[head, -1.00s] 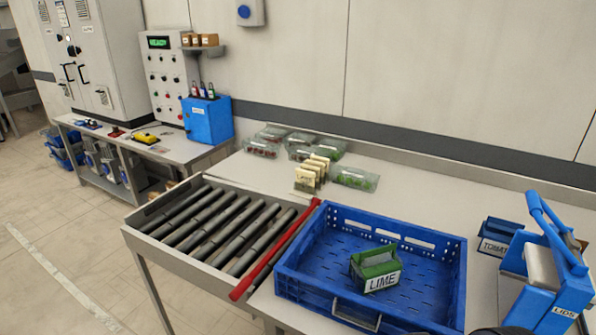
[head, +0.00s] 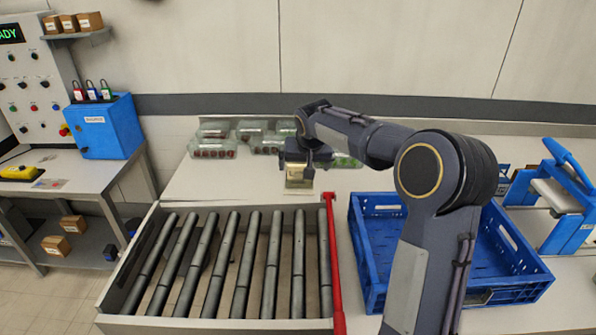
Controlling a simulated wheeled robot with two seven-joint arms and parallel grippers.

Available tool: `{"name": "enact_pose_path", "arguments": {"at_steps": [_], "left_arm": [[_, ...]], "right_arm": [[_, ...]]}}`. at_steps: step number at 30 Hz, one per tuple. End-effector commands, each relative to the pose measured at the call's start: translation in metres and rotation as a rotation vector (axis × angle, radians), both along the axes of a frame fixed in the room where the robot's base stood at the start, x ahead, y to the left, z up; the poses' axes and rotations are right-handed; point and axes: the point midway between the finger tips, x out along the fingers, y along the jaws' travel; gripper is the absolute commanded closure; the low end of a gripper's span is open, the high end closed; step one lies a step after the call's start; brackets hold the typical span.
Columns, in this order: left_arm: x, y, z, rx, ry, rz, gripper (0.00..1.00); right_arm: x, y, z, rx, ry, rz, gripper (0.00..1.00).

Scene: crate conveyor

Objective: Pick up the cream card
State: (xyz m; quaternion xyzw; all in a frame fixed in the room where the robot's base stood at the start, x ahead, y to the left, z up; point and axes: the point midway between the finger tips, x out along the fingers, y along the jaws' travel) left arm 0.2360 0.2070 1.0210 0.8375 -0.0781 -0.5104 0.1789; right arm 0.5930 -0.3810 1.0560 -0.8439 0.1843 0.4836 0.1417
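The cream cards (head: 298,183) stand on the table behind the roller conveyor, and only their lower front part shows. My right gripper (head: 298,168) is right above them, pointing down, and hides their tops. Its fingers are too small and covered to tell whether they are open or shut, or whether they touch a card. My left gripper is out of view.
Clear tubs (head: 213,145) stand behind and left of the cards. The roller conveyor (head: 228,262) with a red bar (head: 332,262) is in front. A blue crate (head: 372,262) stands at right, partly behind my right arm. The table left of the cards is clear.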

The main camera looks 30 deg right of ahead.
Motion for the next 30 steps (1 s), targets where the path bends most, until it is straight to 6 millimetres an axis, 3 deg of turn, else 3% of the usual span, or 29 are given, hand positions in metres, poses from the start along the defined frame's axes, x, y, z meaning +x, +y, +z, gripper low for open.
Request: {"name": "enact_pose_path", "arguments": {"at_steps": [1, 3, 7, 30], "left_arm": [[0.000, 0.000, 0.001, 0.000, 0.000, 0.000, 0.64], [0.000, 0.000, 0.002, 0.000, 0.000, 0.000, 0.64], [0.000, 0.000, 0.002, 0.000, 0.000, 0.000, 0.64], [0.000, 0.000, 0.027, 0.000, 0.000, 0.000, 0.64]], "right_arm": [[0.022, -0.007, -0.013, -0.020, 0.003, -0.022, 0.02], [0.044, -0.016, -0.024, -0.045, -0.003, -0.048, 0.02], [0.068, -0.025, -0.038, -0.074, -0.013, -0.077, 0.02], [0.113, -0.050, -0.106, -0.083, -0.016, -0.087, 0.02]]}}
